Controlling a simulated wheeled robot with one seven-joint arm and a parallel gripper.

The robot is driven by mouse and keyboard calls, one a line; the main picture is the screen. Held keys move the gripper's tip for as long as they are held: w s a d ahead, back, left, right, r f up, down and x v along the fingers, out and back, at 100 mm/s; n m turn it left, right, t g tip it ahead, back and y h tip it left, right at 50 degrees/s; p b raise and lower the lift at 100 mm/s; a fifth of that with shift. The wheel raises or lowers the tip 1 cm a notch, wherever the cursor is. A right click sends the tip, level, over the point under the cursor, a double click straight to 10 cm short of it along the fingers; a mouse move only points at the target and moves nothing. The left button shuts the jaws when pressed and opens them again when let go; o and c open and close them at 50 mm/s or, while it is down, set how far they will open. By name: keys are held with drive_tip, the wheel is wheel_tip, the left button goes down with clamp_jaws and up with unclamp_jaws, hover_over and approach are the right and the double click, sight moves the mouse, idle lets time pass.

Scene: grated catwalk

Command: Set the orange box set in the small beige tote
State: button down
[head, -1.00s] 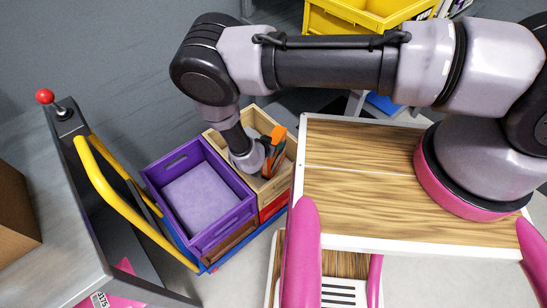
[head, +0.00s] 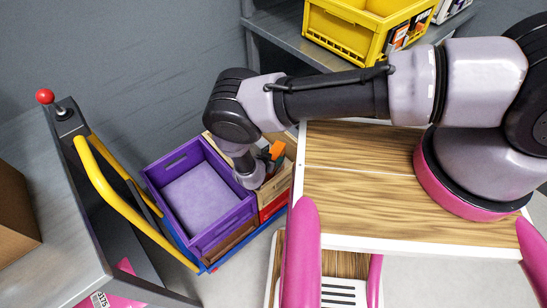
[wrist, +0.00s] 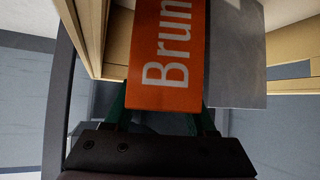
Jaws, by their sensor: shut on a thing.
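The orange box set (wrist: 165,55) shows large in the wrist view, with white lettering and a grey part beside the orange. It also shows as a small orange patch in the head view (head: 277,150). My gripper (wrist: 163,112) is shut on it, with the green fingers partly hidden behind it. The small beige tote (head: 278,187) stands right of the purple tote, and its walls also show in the wrist view (wrist: 119,42). The box set is at the tote's opening, between its walls. My arm hides much of the tote; I cannot tell whether the box touches its floor.
The purple tote (head: 239,217) is empty beside the beige one. A red crate (head: 273,206) sits under the beige tote on a blue cart with a yellow handle (head: 104,196). A yellow crate (head: 345,35) stands on a shelf behind. My wooden deck is at right.

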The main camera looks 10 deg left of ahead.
drive_tip(key=c, duration=0.5)
unclamp_jaws()
drive_tip(key=shift+f, duration=0.1)
